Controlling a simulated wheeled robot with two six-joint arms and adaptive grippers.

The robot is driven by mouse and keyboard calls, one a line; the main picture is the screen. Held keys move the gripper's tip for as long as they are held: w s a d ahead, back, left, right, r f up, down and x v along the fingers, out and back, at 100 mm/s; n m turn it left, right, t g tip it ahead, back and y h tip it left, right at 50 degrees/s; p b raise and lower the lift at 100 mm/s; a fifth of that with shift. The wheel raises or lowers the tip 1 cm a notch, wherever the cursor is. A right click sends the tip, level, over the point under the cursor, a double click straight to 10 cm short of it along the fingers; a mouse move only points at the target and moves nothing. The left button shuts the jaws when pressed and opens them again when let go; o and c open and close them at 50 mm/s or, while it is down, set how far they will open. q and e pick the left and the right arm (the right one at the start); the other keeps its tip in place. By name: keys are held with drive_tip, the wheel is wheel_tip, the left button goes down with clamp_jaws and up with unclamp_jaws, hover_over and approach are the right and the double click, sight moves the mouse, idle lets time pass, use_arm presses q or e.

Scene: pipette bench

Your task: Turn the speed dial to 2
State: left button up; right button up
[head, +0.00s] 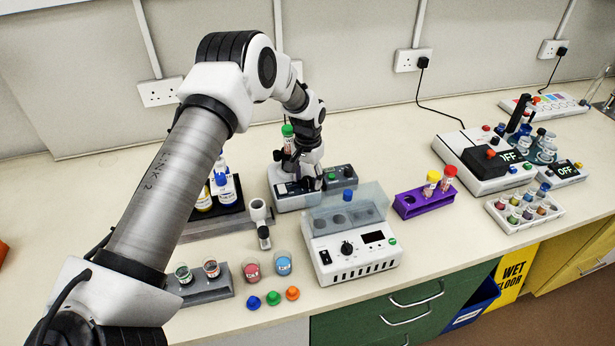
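A white bench unit (352,262) with a clear grey lid stands at the front middle. Its front has a black round dial (347,248), a dark display and a green button; the dial's setting is too small to read. Behind it is a smaller grey-white unit (290,203) with a dark front panel, partly hidden by my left gripper. My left gripper (312,184) points down at this smaller unit, close to its front panel. Its fingertips are small and dark, so their opening and any contact are unclear. A green-capped tube (288,142) stands upright just left of the gripper. My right gripper is out of view.
A dark box (341,175) with a green button adjoins the small unit. A purple rack (425,203) holds capped tubes. Cups (283,263), loose caps (273,298) and a grey tube block (203,290) lie at the front. More equipment stands right. Bare bench lies front right.

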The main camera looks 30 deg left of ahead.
sight(308, 179)
use_arm(q)
drive_tip(key=shift+r, duration=0.15)
wheel_tip(308, 179, up, 12)
idle(0.3)
drive_tip(key=shift+f, duration=0.2)
